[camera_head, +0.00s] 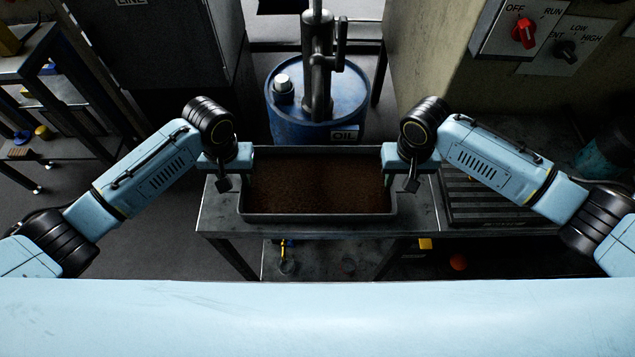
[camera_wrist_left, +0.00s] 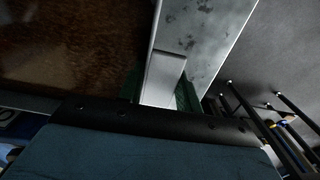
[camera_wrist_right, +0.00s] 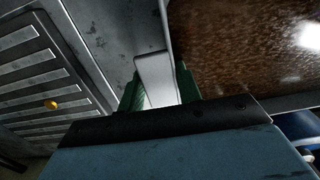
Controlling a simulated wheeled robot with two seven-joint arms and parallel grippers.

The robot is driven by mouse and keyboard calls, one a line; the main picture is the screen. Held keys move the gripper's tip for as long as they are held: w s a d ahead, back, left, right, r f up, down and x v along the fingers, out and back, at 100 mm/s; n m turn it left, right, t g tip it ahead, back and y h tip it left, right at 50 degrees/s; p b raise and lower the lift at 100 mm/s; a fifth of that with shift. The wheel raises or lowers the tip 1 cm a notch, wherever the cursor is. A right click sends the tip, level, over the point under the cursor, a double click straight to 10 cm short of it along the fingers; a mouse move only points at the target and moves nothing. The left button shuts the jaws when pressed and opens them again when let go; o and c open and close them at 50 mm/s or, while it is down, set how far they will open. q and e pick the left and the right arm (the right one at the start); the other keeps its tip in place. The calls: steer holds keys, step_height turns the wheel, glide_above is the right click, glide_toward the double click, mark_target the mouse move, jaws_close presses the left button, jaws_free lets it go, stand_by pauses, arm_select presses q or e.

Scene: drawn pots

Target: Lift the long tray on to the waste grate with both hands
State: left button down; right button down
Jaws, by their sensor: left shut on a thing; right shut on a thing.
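The long tray (camera_head: 318,217) is dark, rectangular and filled with a brown, grainy or liquid content. It stands on or just above the metal table in the head view; I cannot tell which. My left gripper (camera_head: 240,180) is shut on the tray's left end, and the left wrist view shows a pale handle (camera_wrist_left: 163,78) between its green fingers. My right gripper (camera_head: 392,180) is shut on the right end, with a pale handle (camera_wrist_right: 157,80) between its fingers in the right wrist view. The waste grate (camera_head: 485,200) is slatted and lies right of the tray, partly behind my right arm.
The metal table (camera_head: 217,212) carries the tray, with a bare strip at its left end. A blue oil drum (camera_head: 348,115) with a pump stands behind it. A switch panel (camera_head: 530,30) hangs at upper right. A small yellow thing (camera_wrist_right: 51,104) lies on the grate.

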arm_select(q)
steer(key=shift+w+r, duration=0.1)
arm_select(e)
steer(key=shift+w+r, duration=0.15)
arm_select(q)
steer(key=shift+r, duration=0.15)
arm_select(e)
steer(key=shift+r, duration=0.1)
